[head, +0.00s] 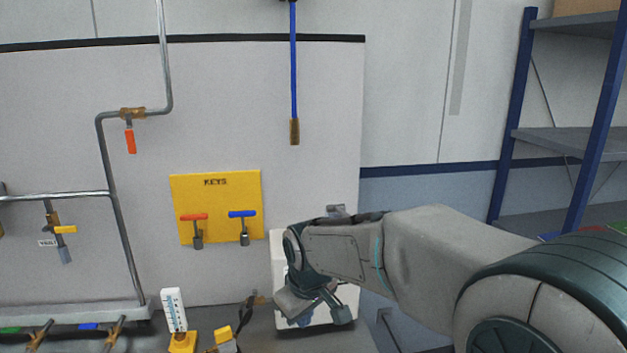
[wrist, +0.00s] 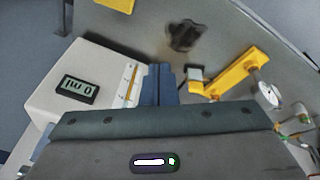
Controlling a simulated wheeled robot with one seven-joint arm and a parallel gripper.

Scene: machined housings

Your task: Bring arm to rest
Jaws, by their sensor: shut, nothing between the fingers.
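My gripper (wrist: 159,72) is shut and empty in the wrist view, with its two dark blue fingers side by side. In the head view my arm reaches in from the lower right and bends down at the wrist. There my gripper (head: 318,306) is in front of a white box (head: 278,262) on the bench, hiding part of it. In the wrist view the white box (wrist: 60,112), with a small dark display, lies left of the fingers. I cannot tell whether the fingers touch it.
A yellow stand with a dial (wrist: 240,70) is right of the fingers. A white gauge on a yellow base (head: 174,315) stands left on the bench. A yellow KEYS board (head: 216,207) hangs behind. Blue-framed shelves (head: 565,140) stand at the right.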

